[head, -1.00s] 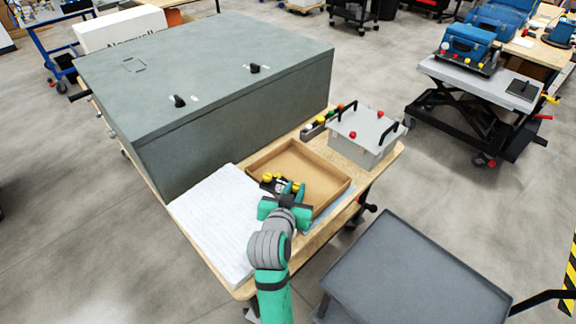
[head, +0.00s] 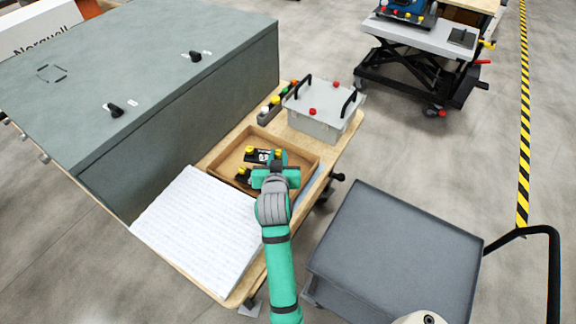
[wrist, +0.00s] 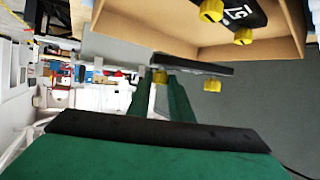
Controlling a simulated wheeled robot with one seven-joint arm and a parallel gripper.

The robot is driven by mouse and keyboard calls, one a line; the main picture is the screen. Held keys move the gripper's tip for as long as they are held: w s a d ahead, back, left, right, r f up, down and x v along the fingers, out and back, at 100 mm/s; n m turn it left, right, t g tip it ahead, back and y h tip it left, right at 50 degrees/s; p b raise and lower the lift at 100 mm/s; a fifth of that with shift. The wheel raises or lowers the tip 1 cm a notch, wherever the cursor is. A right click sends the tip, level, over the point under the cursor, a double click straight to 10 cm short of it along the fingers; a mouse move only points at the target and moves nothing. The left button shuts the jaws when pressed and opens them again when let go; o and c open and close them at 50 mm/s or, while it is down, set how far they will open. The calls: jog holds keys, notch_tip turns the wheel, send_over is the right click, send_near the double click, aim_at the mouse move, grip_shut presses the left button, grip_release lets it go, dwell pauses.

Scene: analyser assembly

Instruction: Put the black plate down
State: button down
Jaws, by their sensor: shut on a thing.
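My gripper (head: 280,158) is shut on a black plate (wrist: 195,66) with yellow knobs. In the wrist view the plate shows nearly edge-on at the fingertips, with knobs on one face. In the head view my gripper is over the front part of a shallow brown tray (head: 305,166), and the held plate is largely hidden by it. Another black plate (wrist: 243,13) with white marking and yellow knobs lies inside the tray, at the top right of the wrist view. Black and yellow parts also show left of my gripper in the head view. The gap under the held plate is unclear.
The tray stands on a wooden table (head: 236,293) beside a white ribbed pad (head: 200,225). A grey lidded box (head: 318,112) with black handles stands behind it. A large grey cabinet (head: 190,110) blocks the left. A grey cart (head: 400,245) stands at the right.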

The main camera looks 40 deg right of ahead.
jog(key=d+f, duration=0.3)
jog(key=f, duration=0.1)
jog(key=shift+d+f, duration=0.3)
jog(key=shift+d, duration=0.05)
jog(key=shift+w+d+f, duration=0.1)
jog(key=shift+d+f, duration=0.05)
jog(key=shift+f, duration=0.75)
jog(key=shift+d+f, duration=0.1)
jog(key=shift+f, duration=0.8)
jog(key=shift+f, duration=0.1)
jog(key=c, duration=1.6)
grip_release()
jog(key=v, duration=1.2)
